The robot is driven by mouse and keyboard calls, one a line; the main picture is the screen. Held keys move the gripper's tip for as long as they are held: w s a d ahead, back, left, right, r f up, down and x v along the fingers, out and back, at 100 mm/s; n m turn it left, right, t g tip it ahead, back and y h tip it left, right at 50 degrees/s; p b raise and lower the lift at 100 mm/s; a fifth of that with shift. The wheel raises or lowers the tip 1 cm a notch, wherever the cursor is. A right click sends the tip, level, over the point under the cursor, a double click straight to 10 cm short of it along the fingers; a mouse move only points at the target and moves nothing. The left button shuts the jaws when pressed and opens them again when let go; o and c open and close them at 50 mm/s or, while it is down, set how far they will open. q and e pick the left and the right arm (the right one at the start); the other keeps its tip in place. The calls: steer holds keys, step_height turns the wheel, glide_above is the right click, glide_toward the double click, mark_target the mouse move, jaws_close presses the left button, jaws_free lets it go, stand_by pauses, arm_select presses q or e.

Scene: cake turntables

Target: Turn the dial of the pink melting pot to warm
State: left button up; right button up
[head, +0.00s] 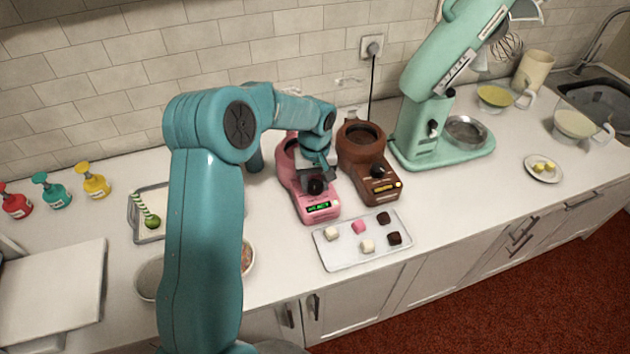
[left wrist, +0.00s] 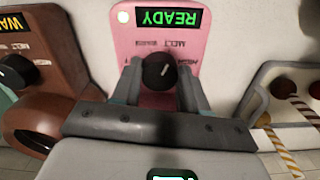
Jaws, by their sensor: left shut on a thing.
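The pink melting pot (head: 303,206) stands on the counter with a lit green display, which reads READY in the left wrist view (left wrist: 170,18). Its black dial (head: 315,187) is on the sloped front; the wrist view shows the dial (left wrist: 159,71) with a white pointer mark and small labels around it. I cannot tell for certain which label the mark points at. My left gripper (left wrist: 158,88) is shut on the dial, one finger on each side. In the head view my left gripper (head: 315,178) covers part of the pot. My right gripper is not in view.
A brown melting pot (head: 362,158) stands close on the right, with an amber display. A tray (head: 337,256) of sweets lies in front. A mint stand mixer (head: 440,150) is farther right. A rack (head: 134,222) with a striped stick is on the left.

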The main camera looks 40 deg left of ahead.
arm_select(q)
steer(key=shift+a+f+n+b, duration=0.1)
steer(key=shift+f+n+b, duration=0.1)
steer(key=shift+n+b, duration=1.85)
steer(key=shift+n, duration=0.05)
steer(key=n+b, duration=0.2)
steer(key=n, duration=0.1)
steer(key=shift+r, duration=0.1)
steer(key=shift+r+n+b, duration=0.1)
steer(key=shift+n+b, duration=0.3)
steer(key=shift+n, duration=0.8)
steer(key=o, duration=1.1)
steer(key=shift+a, duration=0.1)
